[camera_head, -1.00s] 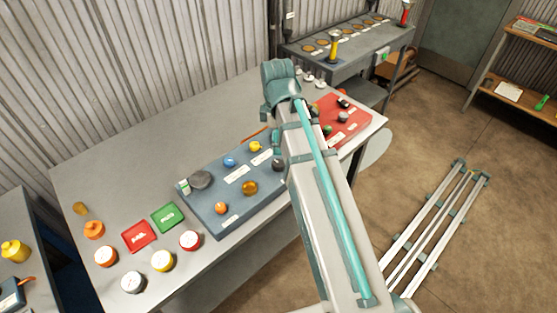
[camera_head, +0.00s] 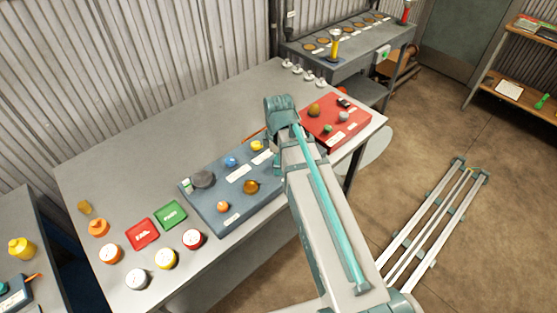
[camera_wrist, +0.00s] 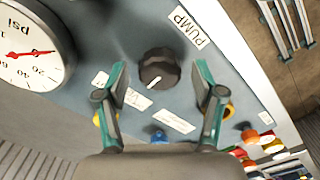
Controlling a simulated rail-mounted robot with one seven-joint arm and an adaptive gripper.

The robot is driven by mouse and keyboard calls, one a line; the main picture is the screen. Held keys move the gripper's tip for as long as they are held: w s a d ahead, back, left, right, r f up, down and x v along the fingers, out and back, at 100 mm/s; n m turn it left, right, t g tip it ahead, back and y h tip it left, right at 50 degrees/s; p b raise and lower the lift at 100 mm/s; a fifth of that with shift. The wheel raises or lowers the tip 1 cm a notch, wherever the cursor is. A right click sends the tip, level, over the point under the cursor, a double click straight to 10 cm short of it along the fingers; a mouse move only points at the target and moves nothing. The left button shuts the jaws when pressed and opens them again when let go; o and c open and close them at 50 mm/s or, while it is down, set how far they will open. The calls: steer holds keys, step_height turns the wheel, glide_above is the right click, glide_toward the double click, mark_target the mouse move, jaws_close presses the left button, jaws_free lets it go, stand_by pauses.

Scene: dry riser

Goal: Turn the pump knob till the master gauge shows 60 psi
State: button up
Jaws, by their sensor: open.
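In the wrist view the dark pump knob (camera_wrist: 159,68) with a white pointer mark lies between the fingertips of my gripper (camera_wrist: 162,88). The fingers are spread, one on each side, with gaps to the knob. A white PUMP label (camera_wrist: 188,27) is beside it. A large white psi gauge (camera_wrist: 30,45) with a red needle is at the left, partly cut off; I cannot read its value surely. In the head view the blue-grey panel (camera_head: 212,213) is on the table, and my arm hides the pump knob and my gripper.
A blue knob (camera_wrist: 158,136) and yellow knobs (camera_wrist: 228,110) sit near the fingers. On the table (camera_head: 130,160) are a red panel (camera_head: 350,127), red and green cards (camera_head: 171,215), and several small round gauges (camera_head: 165,258). White rails (camera_head: 437,215) lie on the floor.

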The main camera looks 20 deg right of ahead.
steer(key=c, duration=1.1)
steer(key=shift+c, duration=0.2)
steer(key=shift+m, duration=0.3)
steer(key=m, duration=0.5)
steer(key=shift+p, duration=0.35)
steer(key=m, duration=0.6)
steer(key=shift+m, duration=0.3)
steer(key=m, duration=0.6)
steer(key=shift+d+p, duration=0.1)
steer(key=shift+p, duration=0.25)
steer(key=m, duration=0.6)
steer(key=shift+w+m, duration=0.1)
steer(key=shift+m, duration=0.3)
